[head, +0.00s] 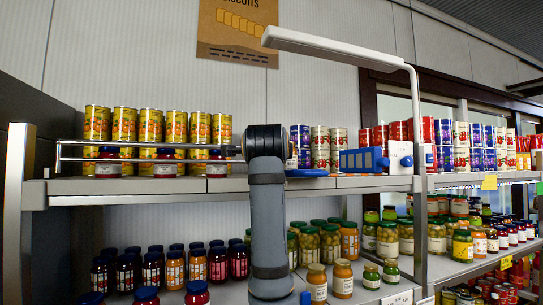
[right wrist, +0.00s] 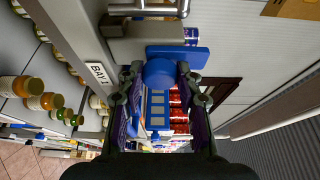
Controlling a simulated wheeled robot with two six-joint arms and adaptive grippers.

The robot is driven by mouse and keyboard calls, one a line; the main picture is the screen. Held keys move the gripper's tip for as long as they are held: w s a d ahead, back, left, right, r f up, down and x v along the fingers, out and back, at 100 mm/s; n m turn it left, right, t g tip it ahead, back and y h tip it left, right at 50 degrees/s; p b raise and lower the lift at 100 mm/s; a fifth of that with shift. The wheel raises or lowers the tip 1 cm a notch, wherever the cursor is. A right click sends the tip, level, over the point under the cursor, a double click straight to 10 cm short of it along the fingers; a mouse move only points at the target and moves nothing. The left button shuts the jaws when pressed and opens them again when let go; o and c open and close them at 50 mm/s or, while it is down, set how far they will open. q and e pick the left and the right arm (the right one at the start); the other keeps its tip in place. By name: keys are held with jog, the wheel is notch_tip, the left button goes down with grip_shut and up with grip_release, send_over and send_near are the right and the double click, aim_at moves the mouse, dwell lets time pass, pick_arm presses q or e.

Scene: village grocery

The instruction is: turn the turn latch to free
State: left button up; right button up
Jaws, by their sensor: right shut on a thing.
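A blue round knob (right wrist: 160,72), which looks like the turn latch, sits in front of a flat blue plate (right wrist: 178,55) at the shelf front in the right wrist view. In the head view a low blue disc-like part (head: 306,172) shows on the shelf edge just right of my arm. My right gripper (right wrist: 159,76) has one dark finger on each side of the knob and is shut on it. In the head view my right wrist covers the fingers and most of the latch. I cannot tell the latch's turned position. My left gripper is not in view.
A blue slotted piece (head: 364,161) joins a white bracket (head: 400,157) at the post to the right; it also shows in the right wrist view (right wrist: 158,110). Chrome rails (head: 150,159) run along the shelf to the left. Cans and jars fill the shelves.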

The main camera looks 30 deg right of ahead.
jog(key=o, duration=1.1)
jog(key=shift+o, duration=0.2)
jog(key=v, duration=1.2)
jog(key=shift+d, duration=0.15)
jog(key=shift+s, duration=0.1)
